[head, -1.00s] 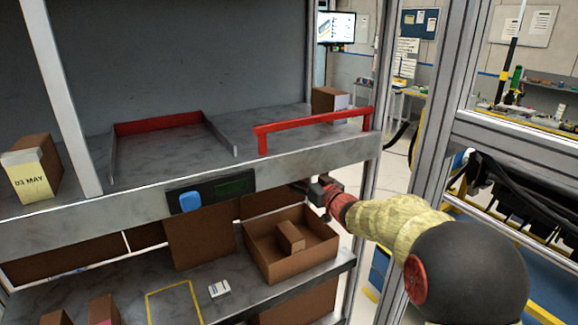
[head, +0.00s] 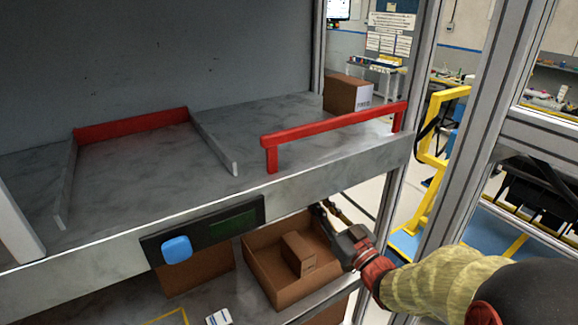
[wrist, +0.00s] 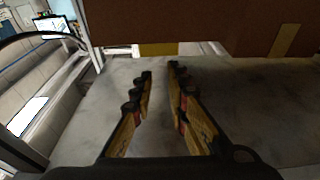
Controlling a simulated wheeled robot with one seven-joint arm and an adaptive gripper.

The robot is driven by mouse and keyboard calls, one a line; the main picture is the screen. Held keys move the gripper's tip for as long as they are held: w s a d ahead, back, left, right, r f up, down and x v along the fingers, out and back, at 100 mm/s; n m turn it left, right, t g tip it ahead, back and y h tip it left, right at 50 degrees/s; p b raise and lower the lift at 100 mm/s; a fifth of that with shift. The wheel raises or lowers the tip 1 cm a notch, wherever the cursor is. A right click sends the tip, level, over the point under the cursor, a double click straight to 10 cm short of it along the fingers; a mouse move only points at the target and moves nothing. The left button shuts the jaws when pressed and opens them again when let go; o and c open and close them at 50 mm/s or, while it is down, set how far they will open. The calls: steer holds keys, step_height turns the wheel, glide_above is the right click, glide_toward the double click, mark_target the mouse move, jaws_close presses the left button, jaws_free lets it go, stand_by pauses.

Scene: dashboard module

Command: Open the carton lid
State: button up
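In the head view an open-topped brown carton (head: 303,290) sits on the lower shelf, with a small brown box (head: 298,253) inside. A brown cardboard panel (head: 198,276) stands to its left; whether it belongs to a carton lid I cannot tell. My gripper (head: 322,212) is by the carton's back right side, partly under the upper shelf's edge. In the wrist view my gripper (wrist: 160,70) is open and empty, its fingertips apart. Brown cardboard (wrist: 210,25) with tape strips spans the top of that view, just beyond the fingertips; contact is unclear.
The upper shelf (head: 150,165) carries a red bar (head: 335,125) and a brown box (head: 347,95). A dark panel with a blue button (head: 176,249) is on its front edge. A metal frame post (head: 470,130) stands at right. A small white box (head: 219,317) lies below.

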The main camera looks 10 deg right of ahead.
steer(key=shift+w+a+r, duration=0.1)
steer(key=shift+w+a, duration=0.05)
steer(key=shift+c, duration=0.5)
steer(key=x, duration=1.3)
steer(key=shift+w+p, duration=0.15)
steer(key=shift+p, duration=0.2)
jaws_close()
steer(key=b+x, duration=0.2)
steer(key=x, duration=0.5)
steer(key=shift+b, duration=0.35)
